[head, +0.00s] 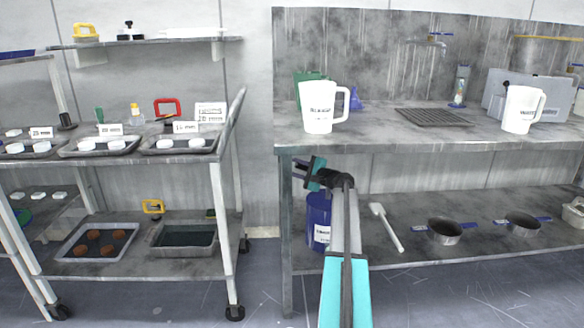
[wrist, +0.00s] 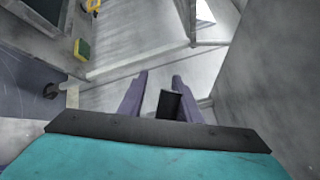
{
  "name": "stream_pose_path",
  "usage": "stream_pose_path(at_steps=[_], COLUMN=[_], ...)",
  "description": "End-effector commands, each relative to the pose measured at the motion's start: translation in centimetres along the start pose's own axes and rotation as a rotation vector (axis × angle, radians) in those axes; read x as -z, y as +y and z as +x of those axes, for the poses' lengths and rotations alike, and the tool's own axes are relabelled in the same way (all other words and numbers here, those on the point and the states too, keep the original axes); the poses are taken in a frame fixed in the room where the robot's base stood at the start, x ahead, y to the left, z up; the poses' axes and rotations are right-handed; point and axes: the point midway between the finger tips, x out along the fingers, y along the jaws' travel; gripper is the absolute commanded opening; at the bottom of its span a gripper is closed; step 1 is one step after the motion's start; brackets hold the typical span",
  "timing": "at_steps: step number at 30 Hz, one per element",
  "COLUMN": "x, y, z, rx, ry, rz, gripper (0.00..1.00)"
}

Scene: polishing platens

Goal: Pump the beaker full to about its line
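A white handled jug (head: 318,108) stands upright on the bench above my gripper, and a second one (head: 521,110) stands farther right. Their labels are too small to read. I cannot tell which vessel is the beaker, and no fill line shows. A blue drum (head: 318,222) with a white label stands on the lower shelf, partly behind my arm; no pump can be made out on it. My gripper (head: 301,172) is just below the bench's front edge. In the wrist view its purple fingers (wrist: 160,97) are apart, with a dark block (wrist: 170,106) seen between them; contact is unclear.
The bench (head: 400,143) also carries a drain grate (head: 432,117), a clear blue-based column (head: 460,85) and a blue funnel (head: 356,100). Two pans (head: 444,231) (head: 523,224) and a white mallet-like tool (head: 386,227) lie on the shelf. A cart with trays (head: 100,147) stands left.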

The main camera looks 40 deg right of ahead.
Motion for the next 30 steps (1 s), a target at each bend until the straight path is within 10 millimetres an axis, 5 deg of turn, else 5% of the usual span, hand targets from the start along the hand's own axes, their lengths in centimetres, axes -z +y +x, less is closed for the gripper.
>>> stream_pose_path(at_steps=[11, 30], x=[-0.1, -0.1], y=[-0.1, -0.1], z=[-1.3, -11.0], rx=[0.000, 0.001], ry=[0.000, 0.002], rz=[0.000, 0.000], gripper=[0.31, 0.31])
